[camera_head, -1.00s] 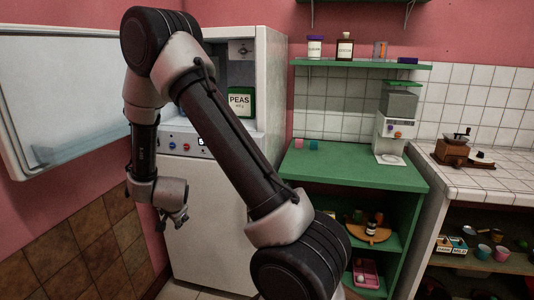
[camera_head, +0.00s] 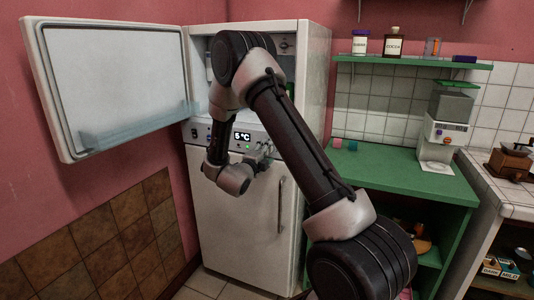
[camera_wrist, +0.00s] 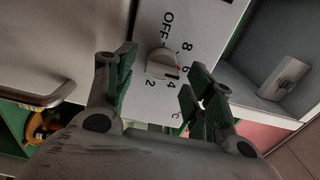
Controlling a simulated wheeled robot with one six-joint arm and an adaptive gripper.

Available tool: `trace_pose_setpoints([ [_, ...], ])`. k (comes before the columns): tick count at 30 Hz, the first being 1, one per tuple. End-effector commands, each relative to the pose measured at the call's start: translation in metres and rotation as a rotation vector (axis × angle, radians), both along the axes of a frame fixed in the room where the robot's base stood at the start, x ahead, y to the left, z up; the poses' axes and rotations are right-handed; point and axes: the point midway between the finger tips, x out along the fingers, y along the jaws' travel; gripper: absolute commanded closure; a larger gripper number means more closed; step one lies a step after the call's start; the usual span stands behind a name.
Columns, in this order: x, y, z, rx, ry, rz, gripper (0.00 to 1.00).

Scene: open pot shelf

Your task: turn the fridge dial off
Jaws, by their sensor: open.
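The fridge dial (camera_wrist: 161,64) is a pale round knob with a raised grip on a white panel, marked OFF, 8, 6, 4 and 2. Its dark pointer line faces between 6 and 4. In the wrist view my gripper (camera_wrist: 163,60) is open, with one green-padded finger on either side of the dial; I cannot tell whether they touch it. In the head view my gripper (camera_head: 263,150) is at the right part of the fridge's (camera_head: 240,220) control panel, right of the lit 5°C display (camera_head: 242,136), and hides the dial.
The upper fridge door (camera_head: 110,85) stands wide open at left. The lower door is shut, with a vertical handle (camera_head: 281,205) below my gripper. A green counter (camera_head: 390,170) with a dispenser (camera_head: 443,130) stands at right. A green wall shelf (camera_head: 410,61) holds jars.

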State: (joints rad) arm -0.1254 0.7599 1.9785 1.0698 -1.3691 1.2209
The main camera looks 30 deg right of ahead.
Motion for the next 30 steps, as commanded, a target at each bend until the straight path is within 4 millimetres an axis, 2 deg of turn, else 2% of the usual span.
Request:
trace_pose_setpoints([
  [3,0.0042,-0.0064,0.0001,-0.001,0.001,-0.001,0.46],
  [11,0.0053,-0.0071,0.0001,-0.001,0.001,0.000,0.46],
  [18,0.0053,-0.0071,0.0000,-0.001,0.001,0.000,0.90],
  [19,0.0052,-0.0070,0.0000,-0.001,0.002,0.000,0.92],
  [30,0.0051,-0.0069,0.0000,-0.031,0.041,0.001,0.92],
])
